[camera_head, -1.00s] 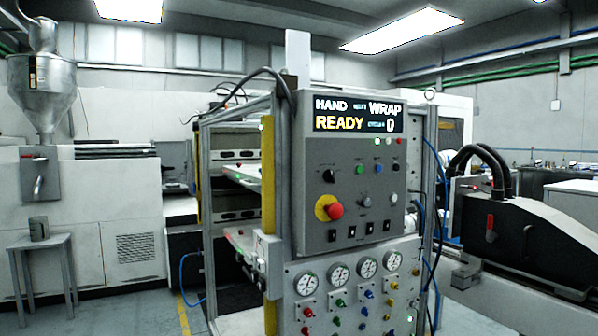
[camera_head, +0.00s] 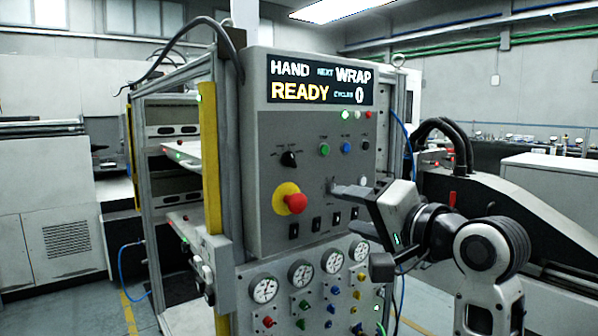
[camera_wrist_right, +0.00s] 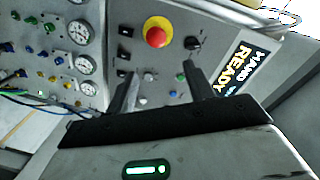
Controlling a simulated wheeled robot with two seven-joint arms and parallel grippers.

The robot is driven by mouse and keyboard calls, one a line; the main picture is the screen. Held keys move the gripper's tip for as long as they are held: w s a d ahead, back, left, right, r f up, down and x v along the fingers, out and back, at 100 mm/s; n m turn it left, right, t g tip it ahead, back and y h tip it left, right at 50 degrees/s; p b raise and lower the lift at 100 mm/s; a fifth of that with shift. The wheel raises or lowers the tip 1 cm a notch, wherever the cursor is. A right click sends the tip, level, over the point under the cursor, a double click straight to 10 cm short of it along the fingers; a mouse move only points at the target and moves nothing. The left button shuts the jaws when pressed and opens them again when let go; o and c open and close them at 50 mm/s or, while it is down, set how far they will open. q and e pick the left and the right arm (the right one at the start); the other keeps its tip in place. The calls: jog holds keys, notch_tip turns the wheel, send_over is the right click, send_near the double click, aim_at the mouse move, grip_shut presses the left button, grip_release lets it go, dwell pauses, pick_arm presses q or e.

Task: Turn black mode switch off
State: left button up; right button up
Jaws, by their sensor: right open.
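The black mode switch (camera_head: 288,158) is a rotary knob on the grey control panel (camera_head: 262,130), left of a green button and above the red emergency stop (camera_head: 295,203). In the right wrist view the black knob (camera_wrist_right: 192,43) is just beyond the tip of one finger; whether they touch is unclear. My right gripper (camera_head: 343,208) is open and empty, in front of the panel's lower right, to the right of the red stop. In the right wrist view its two fingers (camera_wrist_right: 160,72) are spread towards the panel. My left gripper is not in view.
The display (camera_head: 320,82) reads HAND, NEXT WRAP, READY, CYCLES 0. Small black rocker switches (camera_head: 316,224) line the panel's lower edge, with gauges (camera_head: 301,273) and coloured knobs below. A yellow post (camera_head: 210,160) stands left.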

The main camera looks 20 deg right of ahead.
notch_tip(320, 180, up, 5)
jog(key=s, duration=0.2)
jog(key=p, duration=0.2)
send_near(293, 160)
jog(key=shift+m+t+y, duration=0.3)
jog(key=shift+m+y, duration=0.1)
jog(key=x, duration=0.7)
jog(key=shift+w+d+f, duration=0.1)
jog(key=shift+w+f, duration=0.1)
jog(key=shift+f, duration=0.15)
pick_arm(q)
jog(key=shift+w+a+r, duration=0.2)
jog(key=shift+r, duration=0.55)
pick_arm(e)
jog(key=shift+w, duration=0.45)
jog(key=c, duration=1)
